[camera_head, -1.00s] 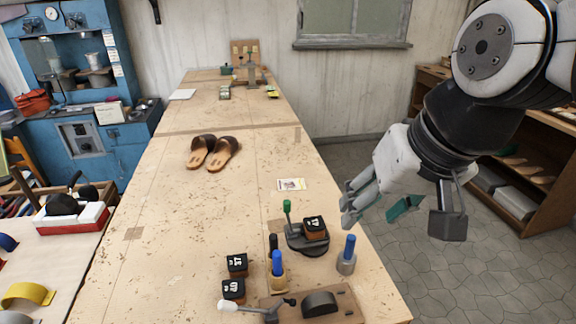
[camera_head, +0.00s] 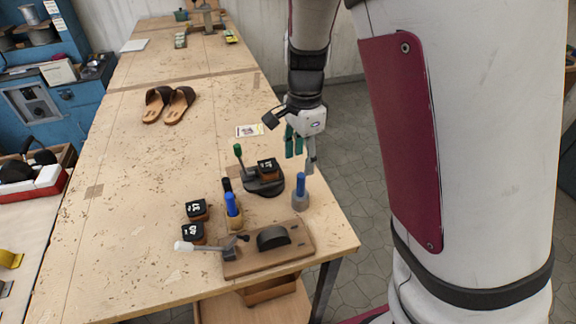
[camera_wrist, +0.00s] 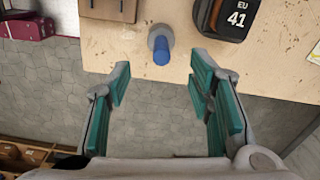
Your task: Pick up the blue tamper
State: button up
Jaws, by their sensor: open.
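A blue-handled tamper with a grey round base (camera_head: 300,192) stands upright near the right edge of the workbench (camera_head: 150,225). In the wrist view this tamper (camera_wrist: 161,48) shows near the bench edge, ahead of my fingertips and between them in the picture. A second blue-handled tool (camera_head: 233,208) with a yellowish base stands to its left, beside a black-handled one. My gripper (camera_head: 292,145) points down by the bench's right edge, behind the grey-based tamper. Its teal-padded fingers (camera_wrist: 160,88) are spread and empty, apart from the tamper.
A dark stand with a green-handled tool and an EU 41 block (camera_head: 267,168) sits close to my gripper. A wooden board with a black hump (camera_head: 272,240) lies in front. Two numbered black blocks (camera_head: 197,210) stand left. Sandals (camera_head: 170,104) lie farther back.

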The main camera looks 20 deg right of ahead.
aim_at(300, 194)
notch_tip(300, 194, down, 14)
jog(key=shift+w+d+r+b, duration=0.1)
jog(key=shift+w+d+b, duration=0.05)
jog(key=shift+b, duration=0.65)
jog(key=c, duration=1.1)
